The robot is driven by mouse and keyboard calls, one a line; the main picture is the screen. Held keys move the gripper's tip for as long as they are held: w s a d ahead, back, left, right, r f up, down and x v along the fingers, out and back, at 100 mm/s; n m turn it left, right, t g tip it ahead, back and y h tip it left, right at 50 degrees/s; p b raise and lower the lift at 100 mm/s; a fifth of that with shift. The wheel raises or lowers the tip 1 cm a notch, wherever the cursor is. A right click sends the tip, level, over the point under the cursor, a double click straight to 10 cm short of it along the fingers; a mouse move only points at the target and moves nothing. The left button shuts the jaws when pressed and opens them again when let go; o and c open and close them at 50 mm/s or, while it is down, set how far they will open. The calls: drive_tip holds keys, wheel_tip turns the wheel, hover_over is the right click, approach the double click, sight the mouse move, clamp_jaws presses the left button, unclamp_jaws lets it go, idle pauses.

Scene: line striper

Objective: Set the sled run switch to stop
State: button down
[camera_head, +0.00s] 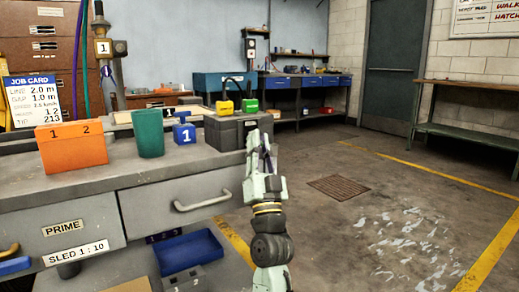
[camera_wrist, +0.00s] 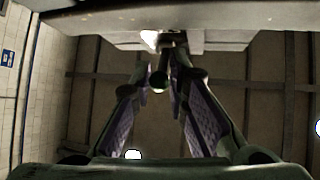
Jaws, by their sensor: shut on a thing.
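My gripper (camera_head: 262,152) points up at the right end of the grey workbench, beside a dark grey box (camera_head: 228,132). In the wrist view my gripper (camera_wrist: 163,62) has its purple-padded fingers closed in around a small dark round-ended part (camera_wrist: 159,80). That part looks like a lever or knob, under a pale grey block (camera_wrist: 205,35) at the top. I cannot tell for sure whether it is the sled run switch, or which setting it is at. No run or stop marking is readable. A "SLED 1 : 10" label (camera_head: 76,254) is on the bench front.
An orange block (camera_head: 71,147), a green cup (camera_head: 149,133) and a blue block (camera_head: 184,133) stand on the bench. Yellow (camera_head: 224,107) and green (camera_head: 250,105) plugs sit on the grey box. A blue tray (camera_head: 190,250) is below. The floor at right is clear.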

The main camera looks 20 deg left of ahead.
drive_tip(key=shift+w+d, duration=0.1)
drive_tip(key=shift+d, duration=0.05)
drive_tip(key=c, duration=1.7)
unclamp_jaws()
drive_tip(key=shift+o, duration=0.6)
wheel_tip(320, 180, up, 10)
